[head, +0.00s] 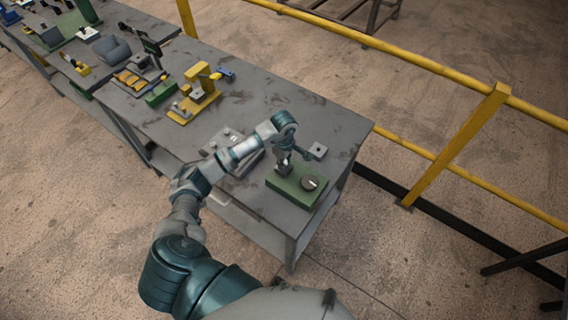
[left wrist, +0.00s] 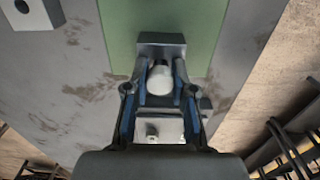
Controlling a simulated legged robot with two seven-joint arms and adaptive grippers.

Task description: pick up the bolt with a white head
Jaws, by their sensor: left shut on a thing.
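The bolt with a white head (left wrist: 160,80) is in the middle of the left wrist view, in front of a dark grey block (left wrist: 160,46) on a green plate (left wrist: 216,35). My left gripper (left wrist: 161,70) is shut on the bolt, with one blue-padded finger on each side of its head. In the head view my left gripper (head: 284,168) is low over the green plate (head: 292,194) at the near end of the bench. The bolt's shank is hidden. I cannot tell whether the bolt is seated or lifted. My right gripper is in neither view.
A yellow fixture (head: 198,90) stands farther left on the grey bench (head: 262,97). A yellow railing (head: 455,145) runs behind.

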